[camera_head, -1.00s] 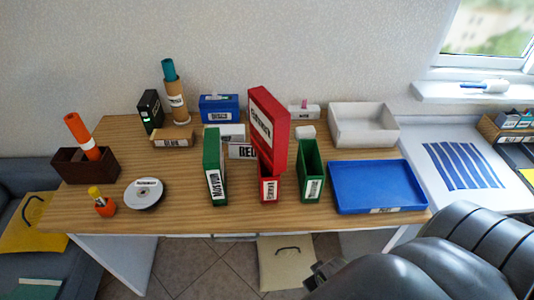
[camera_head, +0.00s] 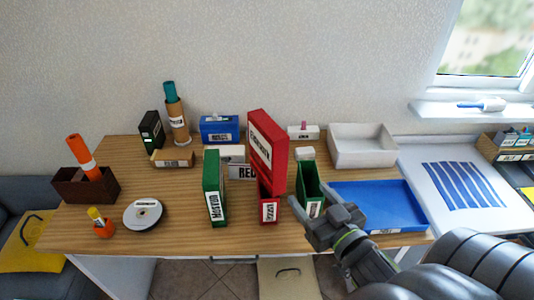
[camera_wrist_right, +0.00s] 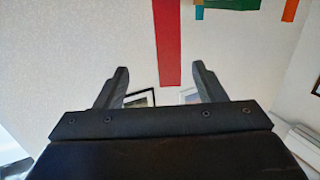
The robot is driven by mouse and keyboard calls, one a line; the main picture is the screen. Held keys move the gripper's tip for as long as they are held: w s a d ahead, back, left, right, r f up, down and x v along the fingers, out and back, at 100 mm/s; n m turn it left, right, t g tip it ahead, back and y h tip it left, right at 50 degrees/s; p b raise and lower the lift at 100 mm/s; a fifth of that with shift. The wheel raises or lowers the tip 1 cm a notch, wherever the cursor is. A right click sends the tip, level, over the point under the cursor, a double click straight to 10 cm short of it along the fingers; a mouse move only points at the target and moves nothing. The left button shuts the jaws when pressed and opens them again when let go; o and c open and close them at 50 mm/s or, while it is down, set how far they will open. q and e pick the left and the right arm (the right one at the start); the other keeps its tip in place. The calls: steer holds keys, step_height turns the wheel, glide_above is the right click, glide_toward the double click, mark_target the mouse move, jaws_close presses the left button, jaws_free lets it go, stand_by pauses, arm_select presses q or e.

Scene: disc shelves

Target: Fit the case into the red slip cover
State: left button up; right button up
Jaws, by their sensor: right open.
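The red case (camera_head: 267,143) stands upright at the middle of the desk, its white label facing front. Its lower end is at the mouth of the red slip cover (camera_head: 269,211), and most of the case stands above it. How deep it sits inside I cannot tell. My right gripper (camera_head: 316,206) is open and empty, in front of the green slip cover and to the right of the red one. In the right wrist view its fingers (camera_wrist_right: 158,84) are apart, and a red strip (camera_wrist_right: 166,42), likely the case's edge, shows beyond them. My left gripper is not in view.
A green case (camera_head: 213,190) stands to the left, and an open green slip cover (camera_head: 310,185) close to the right. A blue tray (camera_head: 385,200) lies partly behind my right arm. A disc (camera_head: 142,215) lies at the left.

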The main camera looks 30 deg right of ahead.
mark_target(281, 162)
steer(key=shift+t+y, duration=0.4)
steer(key=w+p, duration=0.1)
steer(key=w, duration=0.2)
steer(key=w+r+p, duration=0.1)
steer(key=w, duration=0.3)
steer(key=w+p, duration=0.1)
steer(key=w, duration=0.3)
steer(key=shift+w+d+r+p, duration=0.15)
steer(key=shift+d+r+p, duration=0.05)
steer(key=shift+r+p, duration=0.1)
steer(key=shift+w+f, duration=0.15)
steer(key=shift+w, duration=0.4)
steer(key=w+p, duration=0.2)
steer(key=w, duration=0.2)
steer(key=shift+w+d, duration=0.15)
steer(key=shift+w, duration=0.05)
steer(key=shift+w+p, duration=0.3)
steer(key=shift+w, duration=0.1)
steer(key=shift+s, duration=0.1)
